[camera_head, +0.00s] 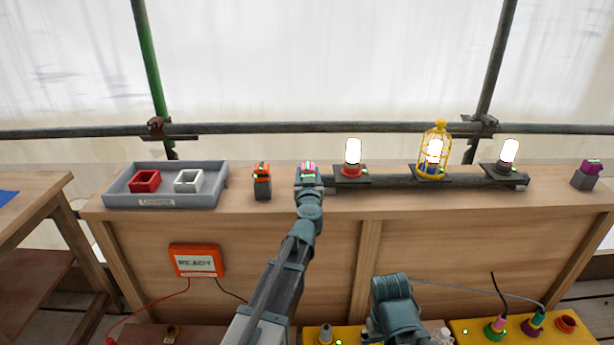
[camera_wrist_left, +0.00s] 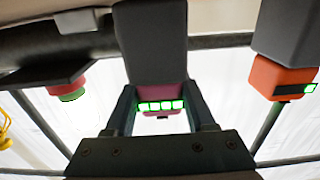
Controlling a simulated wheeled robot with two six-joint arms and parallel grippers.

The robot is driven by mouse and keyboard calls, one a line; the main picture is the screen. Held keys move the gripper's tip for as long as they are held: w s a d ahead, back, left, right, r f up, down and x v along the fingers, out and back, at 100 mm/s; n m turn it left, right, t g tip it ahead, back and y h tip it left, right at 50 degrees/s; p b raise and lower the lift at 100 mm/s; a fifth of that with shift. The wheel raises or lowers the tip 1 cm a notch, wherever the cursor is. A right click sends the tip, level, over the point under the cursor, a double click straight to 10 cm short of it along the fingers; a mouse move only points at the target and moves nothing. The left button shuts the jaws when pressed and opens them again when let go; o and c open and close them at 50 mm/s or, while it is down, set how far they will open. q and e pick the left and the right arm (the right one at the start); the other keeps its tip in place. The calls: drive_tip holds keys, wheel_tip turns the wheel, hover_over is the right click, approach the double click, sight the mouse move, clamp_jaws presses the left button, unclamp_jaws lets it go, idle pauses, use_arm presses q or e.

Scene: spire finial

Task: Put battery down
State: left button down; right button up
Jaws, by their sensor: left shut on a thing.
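A pink battery (camera_head: 308,166) with green lights is at the left gripper's tip above the bench top. The left wrist view also shows the pink battery (camera_wrist_left: 172,91) between the two fingers. My left gripper (camera_head: 308,180) is shut on it; its fingers also show in the wrist view (camera_wrist_left: 160,97). A dark grey block (camera_wrist_left: 152,40) lines up with the battery's end in that view; I cannot tell whether they touch. My right arm shows low in the head view, but its gripper does not.
An orange battery (camera_head: 262,170) sits on a grey block to the left. A grey tray (camera_head: 219,186) holds red and white square holders. Lit lamps, one in a yellow cage (camera_head: 436,128), stand along a dark pipe to the right. A purple battery (camera_head: 592,166) is far right.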

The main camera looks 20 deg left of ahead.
use_arm(q)
drive_tip(key=shift+f, duration=0.15)
drive_tip(key=shift+c, duration=1.2)
unclamp_jaws()
drive_tip(key=shift+s+r, duration=0.1)
drive_tip(key=shift+r, duration=0.15)
drive_tip(key=v, duration=1.2)
